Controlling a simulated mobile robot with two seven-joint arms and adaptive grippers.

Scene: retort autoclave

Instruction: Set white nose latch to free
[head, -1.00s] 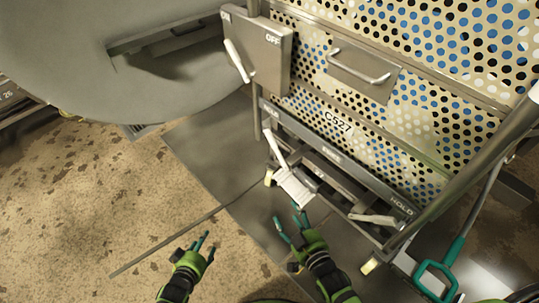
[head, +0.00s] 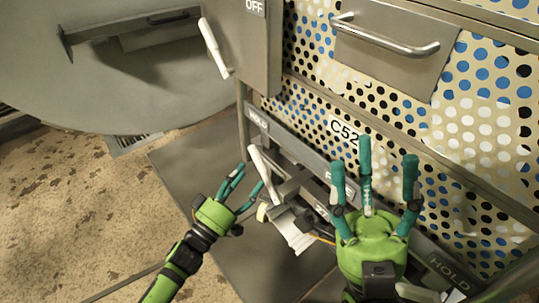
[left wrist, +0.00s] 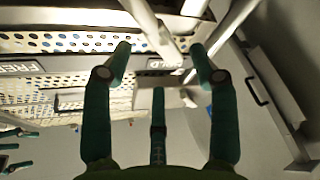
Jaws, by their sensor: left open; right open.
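A white latch lever (head: 263,172) stands at the left end of the cart's lower grey bar, its free end up near a HOLD label (head: 257,121). A FREE label lies further right along the bar, partly hidden by my right gripper. My left gripper (head: 246,178) is open and empty just left of the lever, with no clear contact. In the left wrist view a white bar (left wrist: 152,27), apparently this lever, shows beyond and between the open fingers. My right gripper (head: 372,160) is open, fingers up, in front of the cart. Another white lever (head: 418,292) is partly hidden at bottom right.
The perforated cart (head: 480,110) with a metal handle (head: 385,38) fills the right. A grey box marked OFF (head: 243,45) carries its own white lever (head: 215,47). A large round grey door (head: 80,85) is at upper left. Floor at lower left is clear.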

